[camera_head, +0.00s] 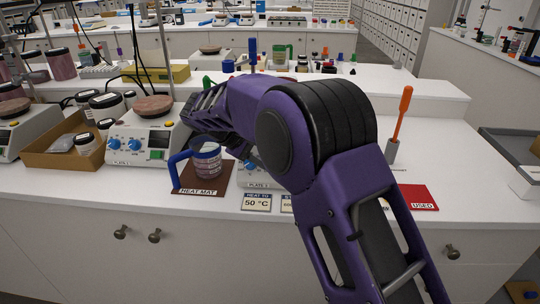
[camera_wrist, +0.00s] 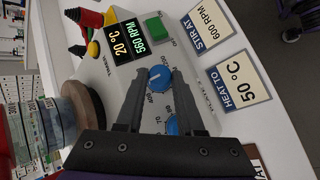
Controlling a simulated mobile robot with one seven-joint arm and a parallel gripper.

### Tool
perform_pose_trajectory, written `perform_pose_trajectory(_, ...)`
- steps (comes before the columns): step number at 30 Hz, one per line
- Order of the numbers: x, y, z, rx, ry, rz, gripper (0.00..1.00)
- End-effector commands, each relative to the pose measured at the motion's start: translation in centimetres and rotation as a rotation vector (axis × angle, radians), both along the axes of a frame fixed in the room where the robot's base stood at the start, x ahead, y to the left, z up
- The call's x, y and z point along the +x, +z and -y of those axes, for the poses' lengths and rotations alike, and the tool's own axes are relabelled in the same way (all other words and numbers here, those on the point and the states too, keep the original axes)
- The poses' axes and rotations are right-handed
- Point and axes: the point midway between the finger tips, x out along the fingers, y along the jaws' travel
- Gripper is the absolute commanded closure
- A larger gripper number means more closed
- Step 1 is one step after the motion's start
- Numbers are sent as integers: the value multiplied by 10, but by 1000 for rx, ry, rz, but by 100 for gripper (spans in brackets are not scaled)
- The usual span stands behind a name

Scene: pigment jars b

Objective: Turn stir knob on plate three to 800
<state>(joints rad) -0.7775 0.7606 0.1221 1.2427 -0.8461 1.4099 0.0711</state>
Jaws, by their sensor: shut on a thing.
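The hot plate (camera_wrist: 105,75) fills the middle of the wrist view, turned sideways. Its display (camera_wrist: 131,41) reads 20 °C and 560 RPM. My gripper (camera_wrist: 161,75) is shut on the upper blue knob (camera_wrist: 159,80), with one finger on either side of it. A second blue knob (camera_wrist: 172,125) sits below, between the fingers and apart from the tips. In the head view the front of the hot plate (camera_head: 254,184) shows partly; its label number is too small to be sure of.
A "heat to 50 °C" card (camera_head: 256,202) and an RPM card (camera_wrist: 208,27) lie before the plate. A blue-handled mug (camera_head: 208,161) stands on the brown heat mat (camera_head: 190,185), close left. Another hot plate (camera_head: 144,143) stands further left. A red "used" mat (camera_head: 418,194) lies right.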

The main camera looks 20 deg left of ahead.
Motion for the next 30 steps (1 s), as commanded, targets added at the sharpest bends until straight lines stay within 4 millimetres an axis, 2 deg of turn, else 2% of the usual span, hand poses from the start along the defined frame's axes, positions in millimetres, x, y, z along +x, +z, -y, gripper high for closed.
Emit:
perform_pose_trajectory(2, 2, 5, 2, 50, -54, -12, 100)
perform_pose_trajectory(18, 7, 5, 8, 393, -403, -95, 100)
perform_pose_trajectory(30, 7, 4, 10, 552, -563, -136, 100)
